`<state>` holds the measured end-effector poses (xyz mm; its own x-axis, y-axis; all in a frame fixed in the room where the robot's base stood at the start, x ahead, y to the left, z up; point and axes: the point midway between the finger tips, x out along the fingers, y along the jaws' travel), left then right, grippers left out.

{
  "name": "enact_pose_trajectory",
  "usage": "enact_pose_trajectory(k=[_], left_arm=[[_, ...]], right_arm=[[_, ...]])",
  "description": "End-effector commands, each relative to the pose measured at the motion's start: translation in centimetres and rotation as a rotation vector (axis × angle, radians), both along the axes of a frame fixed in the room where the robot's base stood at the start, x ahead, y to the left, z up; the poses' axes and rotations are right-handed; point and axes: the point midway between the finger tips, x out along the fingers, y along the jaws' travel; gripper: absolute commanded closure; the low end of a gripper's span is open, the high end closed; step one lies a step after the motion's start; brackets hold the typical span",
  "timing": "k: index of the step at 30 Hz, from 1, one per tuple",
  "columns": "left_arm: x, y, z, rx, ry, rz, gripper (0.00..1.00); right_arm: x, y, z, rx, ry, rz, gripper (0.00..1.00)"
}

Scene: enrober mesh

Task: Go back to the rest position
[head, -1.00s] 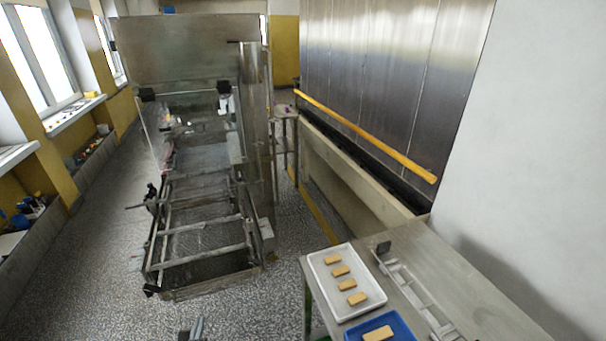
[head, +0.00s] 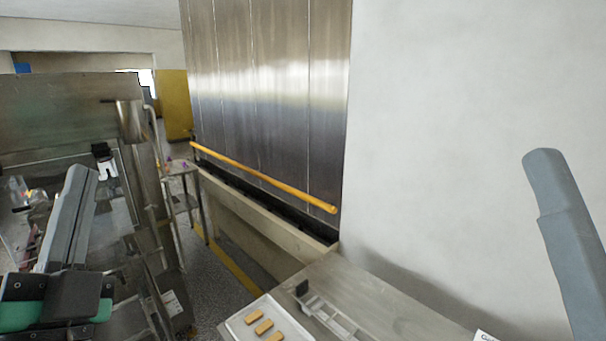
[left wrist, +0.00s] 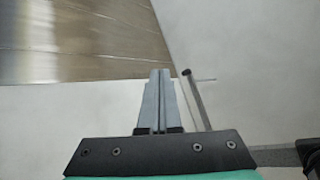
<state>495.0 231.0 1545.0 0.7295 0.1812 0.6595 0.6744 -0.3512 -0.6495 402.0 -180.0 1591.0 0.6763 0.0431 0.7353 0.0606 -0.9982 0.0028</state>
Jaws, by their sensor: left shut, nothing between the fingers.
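My left gripper (head: 78,175) is raised at the lower left of the head view, its grey fingers pointing up and together, with nothing between them. In the left wrist view the same fingers (left wrist: 160,75) are closed against a background of pale wall and steel panel. A grey piece of what looks like my right gripper (head: 565,235) stands at the right edge of the head view. Its body is cut off, so I cannot tell its jaws.
The steel enrober machine (head: 45,115) stands behind my left gripper, partly hidden by it. A white tray (head: 235,323) with biscuits (head: 264,327) lies on the steel table (head: 385,290) at bottom centre. A yellow rail (head: 265,177) runs along the steel panels (head: 275,90).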

Motion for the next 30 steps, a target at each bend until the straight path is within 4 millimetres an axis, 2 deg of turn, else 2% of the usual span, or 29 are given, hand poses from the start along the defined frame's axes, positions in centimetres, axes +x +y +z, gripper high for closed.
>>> enact_pose_trajectory(k=[1, 3, 6, 7, 10, 12, 17, 22, 24, 26, 30], left_arm=[[-2.7, -1.1, 2.3, -0.100, -0.084, -0.143, 1.00], [-6.5, -2.4, 4.6, -0.258, -0.179, -0.389, 1.00], [-9.9, -4.1, 5.5, -0.462, -0.221, -0.722, 1.00], [-10.3, -4.6, 5.4, -0.522, -0.214, -0.808, 1.00], [-9.4, -5.3, 4.5, -0.745, -0.159, -1.017, 1.00], [-9.4, -5.3, 9.3, -0.754, -0.165, -1.027, 1.00], [-9.4, -5.2, 15.8, -0.751, -0.165, -1.022, 1.00], [-9.4, -5.2, 23.5, -0.751, -0.166, -1.019, 1.00], [-9.4, -5.2, 25.9, -0.751, -0.166, -1.019, 1.00], [-9.3, -5.2, 27.4, -0.750, -0.166, -1.019, 1.00], [-9.3, -5.2, 28.7, -0.751, -0.165, -1.018, 1.00]], right_arm=[[0.0, 0.0, 0.0, 0.000, 0.000, 0.000, 0.00], [0.0, 0.0, 0.0, 0.000, 0.000, 0.000, 0.00], [0.0, 0.0, 0.0, 0.000, 0.000, 0.000, 0.00], [0.0, 0.0, 0.0, 0.000, 0.000, 0.000, 0.00], [0.0, 0.0, 0.0, 0.000, 0.000, 0.000, 0.00], [0.1, 0.0, 4.6, 0.000, 0.003, 0.000, 0.00], [0.0, 0.0, 11.3, 0.000, -0.001, 0.000, 0.00], [0.0, 0.0, 19.0, 0.000, -0.001, 0.000, 0.00], [0.0, 0.0, 21.4, 0.000, -0.001, 0.000, 0.00], [0.0, 0.0, 22.9, 0.000, -0.001, 0.000, 0.00], [0.0, 0.0, 24.2, 0.000, 0.000, 0.000, 0.00]])
